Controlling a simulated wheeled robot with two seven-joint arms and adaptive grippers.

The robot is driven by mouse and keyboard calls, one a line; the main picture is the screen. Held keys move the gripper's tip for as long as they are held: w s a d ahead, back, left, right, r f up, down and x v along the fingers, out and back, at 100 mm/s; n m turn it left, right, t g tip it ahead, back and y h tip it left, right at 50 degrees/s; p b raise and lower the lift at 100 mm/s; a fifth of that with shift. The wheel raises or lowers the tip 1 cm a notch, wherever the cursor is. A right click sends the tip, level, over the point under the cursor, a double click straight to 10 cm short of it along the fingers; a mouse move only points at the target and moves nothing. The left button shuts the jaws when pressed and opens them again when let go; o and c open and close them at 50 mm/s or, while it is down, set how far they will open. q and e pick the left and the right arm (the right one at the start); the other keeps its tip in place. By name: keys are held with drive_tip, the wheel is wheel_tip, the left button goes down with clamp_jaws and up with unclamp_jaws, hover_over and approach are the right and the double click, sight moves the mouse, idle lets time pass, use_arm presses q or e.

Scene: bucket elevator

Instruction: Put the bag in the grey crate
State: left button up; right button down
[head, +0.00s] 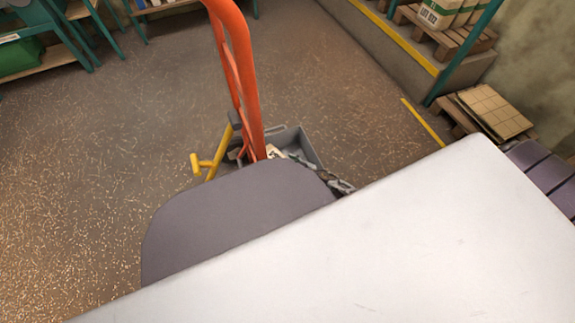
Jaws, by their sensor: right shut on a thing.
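A grey crate (312,150) stands on the floor near the middle of the head view, just right of an orange upright frame. Its near side is hidden. My right gripper (284,156) shows only in part, at the crate's opening. It is shut on a small pale thing with dark marks, which looks like the bag (272,151). Most of the bag is hidden, and I cannot tell whether it touches the crate floor. My left gripper is not in view.
The orange frame (243,75) rises close beside the crate, with a yellow handle (210,164) at its left. Open floor lies to the left. The lower right is blocked close up.

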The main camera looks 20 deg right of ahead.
drive_tip(key=shift+w+r, duration=0.1)
drive_tip(key=shift+w, duration=0.1)
drive_tip(key=shift+c, duration=1.6)
unclamp_jaws()
drive_tip(key=shift+s, duration=0.2)
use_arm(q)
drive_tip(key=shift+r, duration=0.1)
use_arm(e)
drive_tip(key=shift+f, duration=0.2)
drive_tip(key=shift+r, duration=0.2)
drive_tip(key=shift+r, duration=0.45)
drive_tip(key=p+v, duration=0.4)
drive_tip(key=v, duration=0.6)
drive_tip(key=shift+p, duration=0.4)
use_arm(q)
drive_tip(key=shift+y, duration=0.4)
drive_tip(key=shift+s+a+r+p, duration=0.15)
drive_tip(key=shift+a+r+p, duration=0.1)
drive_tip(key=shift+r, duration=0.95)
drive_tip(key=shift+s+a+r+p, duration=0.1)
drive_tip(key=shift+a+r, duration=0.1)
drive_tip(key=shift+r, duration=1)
use_arm(e)
drive_tip(key=shift+v, duration=1.05)
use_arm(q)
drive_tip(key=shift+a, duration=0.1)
